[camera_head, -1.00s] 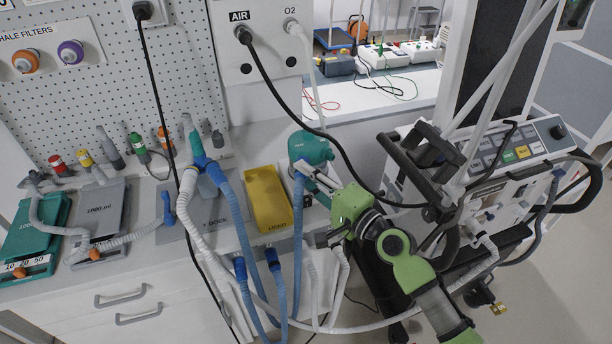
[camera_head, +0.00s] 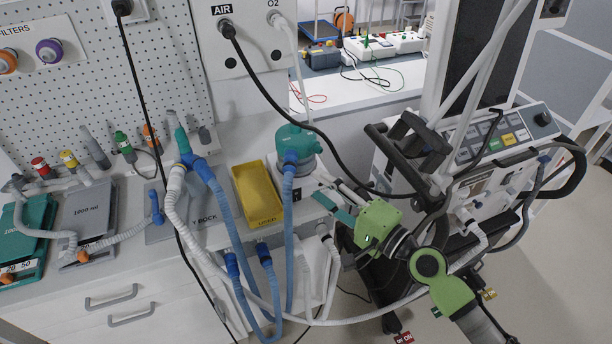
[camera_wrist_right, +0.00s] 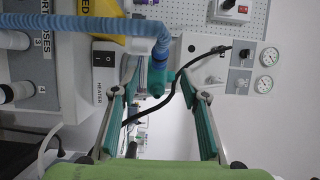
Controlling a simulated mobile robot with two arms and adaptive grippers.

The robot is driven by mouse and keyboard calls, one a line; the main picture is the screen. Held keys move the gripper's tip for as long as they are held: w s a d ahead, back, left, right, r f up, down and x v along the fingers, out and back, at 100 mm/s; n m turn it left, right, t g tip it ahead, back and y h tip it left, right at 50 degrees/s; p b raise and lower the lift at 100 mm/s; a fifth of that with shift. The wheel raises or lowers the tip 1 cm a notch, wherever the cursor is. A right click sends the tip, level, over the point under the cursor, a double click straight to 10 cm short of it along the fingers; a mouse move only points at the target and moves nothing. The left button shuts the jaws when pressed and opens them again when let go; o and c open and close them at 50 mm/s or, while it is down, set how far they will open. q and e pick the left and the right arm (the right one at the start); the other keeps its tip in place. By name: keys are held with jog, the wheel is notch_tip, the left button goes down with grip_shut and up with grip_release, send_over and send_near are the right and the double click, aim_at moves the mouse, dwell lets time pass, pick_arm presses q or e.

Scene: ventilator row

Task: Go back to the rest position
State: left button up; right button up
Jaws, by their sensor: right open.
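My right gripper (camera_head: 341,204) is open and empty in the head view. It hangs in front of the counter's right end, below and right of the green humidifier (camera_head: 296,143) with a blue hose on it. In the right wrist view its two green-padded fingers (camera_wrist_right: 164,125) stand wide apart. Nothing is between the pads at close range. The humidifier also shows behind the fingers (camera_wrist_right: 157,78), with the blue hose (camera_wrist_right: 90,26) running left from it. My left gripper is not in view.
A yellow tray (camera_head: 258,194) and blue and white hoses (camera_head: 238,255) lie left of my arm. The ventilator (camera_head: 500,150) on its cart stands close on the right. A black AIR hose (camera_head: 290,108) hangs behind my gripper. Floor is free at the lower right.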

jog(key=s+d+f+n+g+h, duration=0.1)
jog(key=s+d+f+h, duration=0.3)
jog(key=f, duration=0.9)
jog(key=s+d+f+n+g+h, duration=0.15)
jog(key=d+f, duration=0.45)
jog(key=f, duration=0.6)
jog(key=s+d+f+n+g+h, duration=0.1)
jog(key=s+d+f+g+h, duration=0.2)
jog(key=f, duration=1)
jog(key=s+d+f+n+g+h, duration=0.1)
jog(key=s+d+f+n+g, duration=0.1)
jog(key=s+f, duration=0.7)
jog(key=s+d+f+n+g+h, duration=0.1)
jog(key=s+d+f+n+g, duration=0.15)
jog(key=s+f, duration=0.65)
jog(key=s+f+n+g, duration=0.1)
jog(key=s+f+n, duration=0.1)
jog(key=s, duration=0.8)
jog(key=s+a+f+n+g+h, duration=0.1)
jog(key=s+f+n, duration=0.1)
jog(key=s, duration=0.8)
jog(key=shift+f+g, duration=0.3)
jog(key=shift+f, duration=0.25)
